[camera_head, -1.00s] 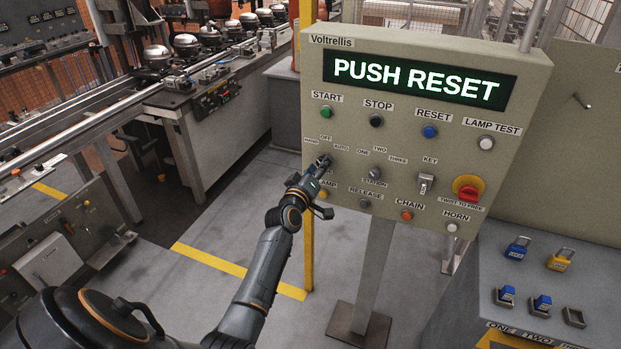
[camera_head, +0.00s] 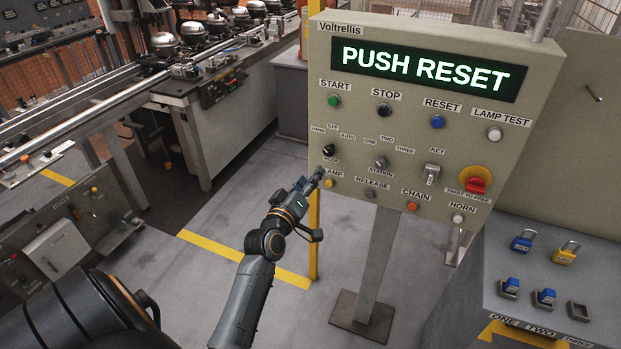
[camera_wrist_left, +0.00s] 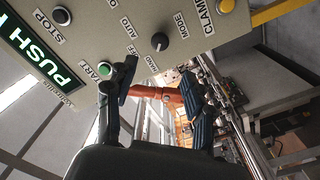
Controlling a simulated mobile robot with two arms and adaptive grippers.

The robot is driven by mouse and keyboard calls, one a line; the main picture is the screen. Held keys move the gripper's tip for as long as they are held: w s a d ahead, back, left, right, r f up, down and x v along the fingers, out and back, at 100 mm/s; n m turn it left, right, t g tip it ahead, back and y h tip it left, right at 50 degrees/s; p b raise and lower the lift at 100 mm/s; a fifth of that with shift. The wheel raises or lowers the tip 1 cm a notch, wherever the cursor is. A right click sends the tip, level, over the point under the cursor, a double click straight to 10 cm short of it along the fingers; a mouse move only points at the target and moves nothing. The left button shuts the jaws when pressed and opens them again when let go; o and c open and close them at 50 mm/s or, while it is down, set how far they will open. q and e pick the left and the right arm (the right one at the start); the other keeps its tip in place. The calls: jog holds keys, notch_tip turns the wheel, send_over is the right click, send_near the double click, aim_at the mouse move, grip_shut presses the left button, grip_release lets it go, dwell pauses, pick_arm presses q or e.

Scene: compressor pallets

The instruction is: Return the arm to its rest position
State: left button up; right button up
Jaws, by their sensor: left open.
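My left arm comes in from the lower left in the head view. Its gripper (camera_head: 312,205) is open and empty, just left of the panel's lower left edge and apart from the mode knob (camera_head: 328,150). In the left wrist view the two dark fingers (camera_wrist_left: 160,105) stand apart with nothing between them. The mode knob also shows there (camera_wrist_left: 159,41), beyond the fingers. The control panel (camera_head: 400,150) has a display (camera_head: 425,69) reading PUSH RESET and a blue reset button (camera_head: 437,121). My right gripper is not seen.
A yellow post (camera_head: 314,235) stands close behind the left gripper. A conveyor bench (camera_head: 205,110) with compressors is at the back left. A grey cabinet (camera_head: 470,290) with blue and yellow padlocks is at the lower right. The floor (camera_head: 235,215) between is clear.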

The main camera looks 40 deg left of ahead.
pick_arm(q)
jog(key=s+d+f+m+g+h+b, duration=0.15)
jog(key=s+d+f, duration=0.25)
jog(key=f, duration=0.8)
jog(key=s+d+f+m+g+h, duration=0.1)
jog(key=s+d+f+m+g, duration=0.25)
jog(key=f, duration=0.95)
jog(key=s+d+f+m+g+h+b, duration=0.1)
jog(key=s+d+f+g, duration=0.2)
jog(key=f, duration=0.9)
jog(key=s+d+f+m+g+h, duration=0.1)
jog(key=s+d+f+m+g, duration=0.15)
jog(key=s+f, duration=0.65)
jog(key=s+d+f+m+g, duration=0.25)
jog(key=s+f, duration=0.45)
jog(key=s, duration=0.4)
jog(key=s+f+m+g, duration=0.1)
jog(key=s+f, duration=0.2)
jog(key=s, duration=0.6)
jog(key=s+d+f+m+g+b, duration=0.1)
jog(key=s+f, duration=0.3)
jog(key=s, duration=0.5)
jog(key=shift+s+m+g, duration=0.35)
jog(key=shift+m+g, duration=0.35)
jog(key=shift+w, duration=0.1)
